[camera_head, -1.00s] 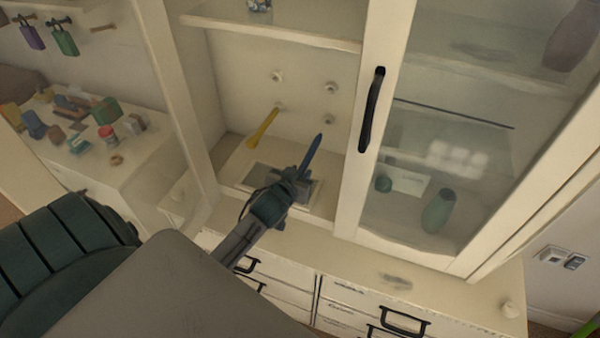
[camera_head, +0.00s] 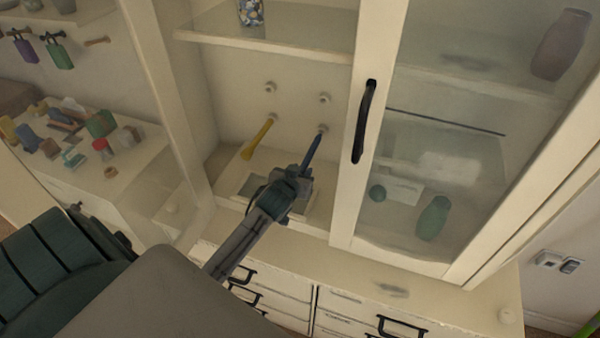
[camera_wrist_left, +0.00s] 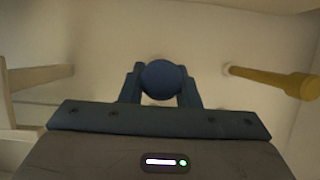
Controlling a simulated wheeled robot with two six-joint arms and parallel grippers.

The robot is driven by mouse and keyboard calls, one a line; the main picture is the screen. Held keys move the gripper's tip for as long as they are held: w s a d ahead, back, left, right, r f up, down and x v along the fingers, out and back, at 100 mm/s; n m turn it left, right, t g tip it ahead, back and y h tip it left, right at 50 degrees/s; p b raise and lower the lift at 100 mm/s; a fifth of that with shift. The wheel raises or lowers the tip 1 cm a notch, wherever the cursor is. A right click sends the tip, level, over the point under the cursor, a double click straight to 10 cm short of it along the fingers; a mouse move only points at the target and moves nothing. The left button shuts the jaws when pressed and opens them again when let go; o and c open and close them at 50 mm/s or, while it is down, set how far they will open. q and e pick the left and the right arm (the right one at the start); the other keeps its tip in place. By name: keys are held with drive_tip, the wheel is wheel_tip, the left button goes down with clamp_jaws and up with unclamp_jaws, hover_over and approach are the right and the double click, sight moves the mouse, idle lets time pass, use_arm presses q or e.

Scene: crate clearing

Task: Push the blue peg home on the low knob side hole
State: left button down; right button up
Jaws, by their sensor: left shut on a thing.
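My left gripper (camera_head: 297,178) is shut on the blue peg (camera_head: 313,151) inside the open cabinet bay. The peg points up and away, and its far tip is at or very near the lower right knob-like hole (camera_head: 322,129) in the back panel. I cannot tell whether the tip is inside it. In the left wrist view the peg's round blue end (camera_wrist_left: 161,79) sits between the two fingers and hides the hole. A yellow peg (camera_head: 258,138) sticks out from the lower left hole. My right gripper is not in view.
Two more pale knob-like holes, upper left (camera_head: 270,87) and upper right (camera_head: 324,98), are above. A glass door (camera_head: 437,130) with a black handle (camera_head: 364,121) stands close on the right. A shelf (camera_head: 265,45) is overhead; a cluttered side counter (camera_head: 126,171) is at left.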

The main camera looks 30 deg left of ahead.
use_arm(q)
drive_tip(key=shift+w+a, duration=0.1)
drive_tip(key=shift+w, duration=0.35)
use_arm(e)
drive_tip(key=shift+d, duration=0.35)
use_arm(q)
drive_tip(key=shift+w+a, duration=0.1)
drive_tip(key=shift+w, duration=0.3)
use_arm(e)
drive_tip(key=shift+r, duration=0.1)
use_arm(q)
drive_tip(key=shift+w+a, duration=0.15)
drive_tip(key=shift+w, duration=0.4)
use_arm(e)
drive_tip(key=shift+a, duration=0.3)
use_arm(q)
drive_tip(key=c, duration=1)
unclamp_jaws()
drive_tip(key=shift+s, duration=0.5)
drive_tip(key=shift+b+v, duration=1.5)
drive_tip(key=shift+v, duration=3.5)
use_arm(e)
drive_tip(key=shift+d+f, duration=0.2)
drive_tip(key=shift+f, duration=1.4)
